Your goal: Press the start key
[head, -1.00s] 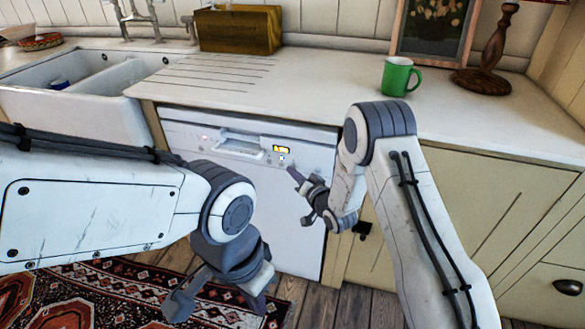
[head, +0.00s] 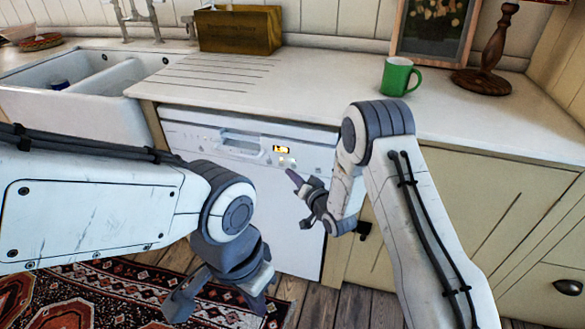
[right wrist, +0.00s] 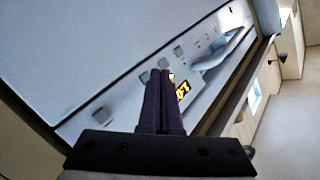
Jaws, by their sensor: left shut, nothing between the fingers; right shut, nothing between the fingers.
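A white dishwasher (head: 262,200) is built in under the counter. Its control panel carries a lit display (head: 281,149) and small keys (head: 287,162); their labels are too small to read, so I cannot tell which is the start key. My right gripper (head: 291,175) is shut and empty, its fingertips just below the keys in the head view. In the right wrist view, the shut fingers (right wrist: 161,76) point at the panel and partly cover the orange display (right wrist: 183,91). Whether they touch is unclear. My left gripper (head: 257,300) is shut and empty, low above the floor.
The counter (head: 300,85) above holds a green mug (head: 400,77), a wooden box (head: 239,30) and a lamp (head: 483,78). A white sink (head: 95,105) is at the left. A patterned rug (head: 90,295) lies on the floor.

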